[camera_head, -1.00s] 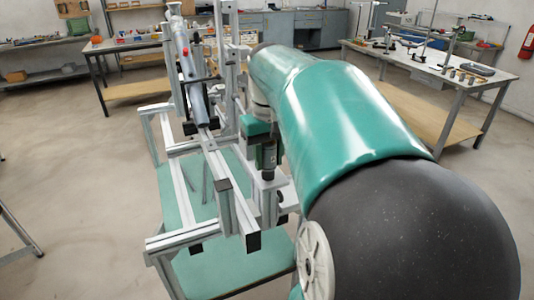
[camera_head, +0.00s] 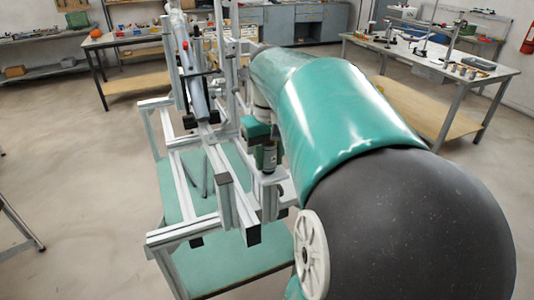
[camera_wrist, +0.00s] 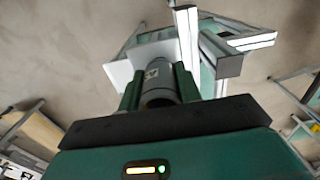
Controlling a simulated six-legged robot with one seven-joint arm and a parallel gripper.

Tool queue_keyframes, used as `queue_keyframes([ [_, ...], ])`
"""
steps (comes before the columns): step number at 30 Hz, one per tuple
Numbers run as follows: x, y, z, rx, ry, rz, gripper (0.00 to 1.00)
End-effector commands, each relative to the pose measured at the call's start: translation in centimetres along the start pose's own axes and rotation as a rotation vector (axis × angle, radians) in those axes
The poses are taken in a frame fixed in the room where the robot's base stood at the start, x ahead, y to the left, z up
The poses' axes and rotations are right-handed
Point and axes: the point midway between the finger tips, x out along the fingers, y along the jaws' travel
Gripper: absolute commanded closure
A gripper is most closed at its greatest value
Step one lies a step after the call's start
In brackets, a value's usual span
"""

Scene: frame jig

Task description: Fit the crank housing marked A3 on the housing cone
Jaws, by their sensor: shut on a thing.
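My gripper (camera_wrist: 158,92) is shut on a grey cylindrical crank housing (camera_wrist: 160,85), with its green fingers on either side of it. A small white label with a dark mark shows on the housing in the wrist view, too blurred to read. In the head view the housing (camera_head: 269,156) hangs below my green gripper (camera_head: 258,131), beside the aluminium frame jig (camera_head: 228,205). I cannot pick out the housing cone in either view, nor tell whether the housing touches anything below it.
Upright posts and rails of the jig stand close to the left of my gripper. A pale plate (camera_wrist: 119,73) lies beyond the housing in the wrist view. A workbench (camera_head: 440,65) with small parts stands at back right. The floor at left is mostly clear.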

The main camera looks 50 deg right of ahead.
Motion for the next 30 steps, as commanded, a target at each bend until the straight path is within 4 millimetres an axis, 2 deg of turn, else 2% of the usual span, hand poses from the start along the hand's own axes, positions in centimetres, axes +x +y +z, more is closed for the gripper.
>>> queue_keyframes([
  [21, 1.3, 0.0, 0.0, 0.000, 0.000, 0.000, 0.91],
  [22, 1.3, 0.0, 0.0, 0.000, 0.000, 0.000, 0.64],
  [25, 1.3, 0.0, 0.0, 0.000, 0.000, 0.000, 0.44],
  [26, 1.3, 0.0, 0.0, 0.000, 0.000, 0.000, 0.40],
  [30, 1.3, 0.0, 0.0, 0.000, 0.000, 0.000, 0.40],
])
